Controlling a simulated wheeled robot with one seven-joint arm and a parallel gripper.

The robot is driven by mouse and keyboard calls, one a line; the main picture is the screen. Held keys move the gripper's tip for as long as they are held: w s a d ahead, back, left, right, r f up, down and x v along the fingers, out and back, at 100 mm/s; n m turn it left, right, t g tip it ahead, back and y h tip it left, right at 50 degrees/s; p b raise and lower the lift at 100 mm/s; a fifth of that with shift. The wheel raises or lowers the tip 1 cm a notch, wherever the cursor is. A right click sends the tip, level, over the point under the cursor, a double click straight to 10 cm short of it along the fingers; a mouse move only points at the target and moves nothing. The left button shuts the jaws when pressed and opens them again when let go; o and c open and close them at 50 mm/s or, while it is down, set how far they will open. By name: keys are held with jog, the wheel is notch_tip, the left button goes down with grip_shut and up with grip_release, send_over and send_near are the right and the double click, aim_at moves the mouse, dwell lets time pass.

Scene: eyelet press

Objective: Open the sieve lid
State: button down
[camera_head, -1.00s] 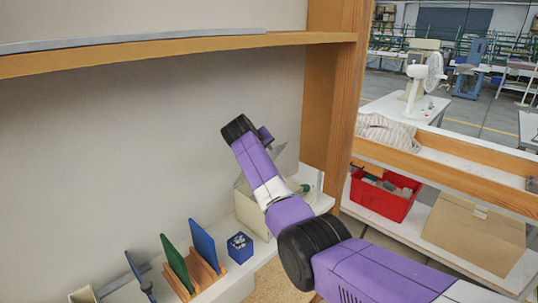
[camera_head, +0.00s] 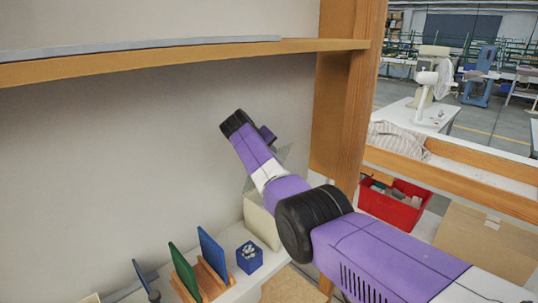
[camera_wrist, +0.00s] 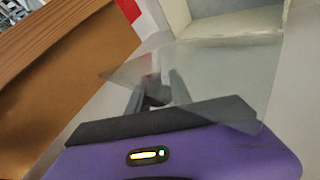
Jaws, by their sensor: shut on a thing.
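The sieve lid is a clear, thin plate (camera_wrist: 222,68) in the wrist view, standing tilted in front of my gripper. My gripper (camera_wrist: 158,88) is shut on the lid, with its dark fingers seen through the plate. In the head view a corner of the lid (camera_head: 285,153) shows behind my purple arm, which hides the gripper. A pale cream box (camera_head: 262,222), likely the sieve's body, stands on the bench below. Its open inside (camera_wrist: 226,18) shows at the top of the wrist view. Whether the lid still touches the box I cannot tell.
A blue box (camera_head: 249,257) and a wooden rack (camera_head: 207,279) with green and blue boards stand left of the cream box. A wooden post (camera_head: 345,95) rises right of my arm, and a shelf (camera_head: 180,54) runs above. A red crate (camera_head: 393,207) lies beyond the post.

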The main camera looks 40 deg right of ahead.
jog(key=c, duration=1.1)
grip_release()
jog(key=shift+c, duration=0.2)
jog(key=shift+b+v, duration=0.6)
jog(key=shift+v, duration=3.25)
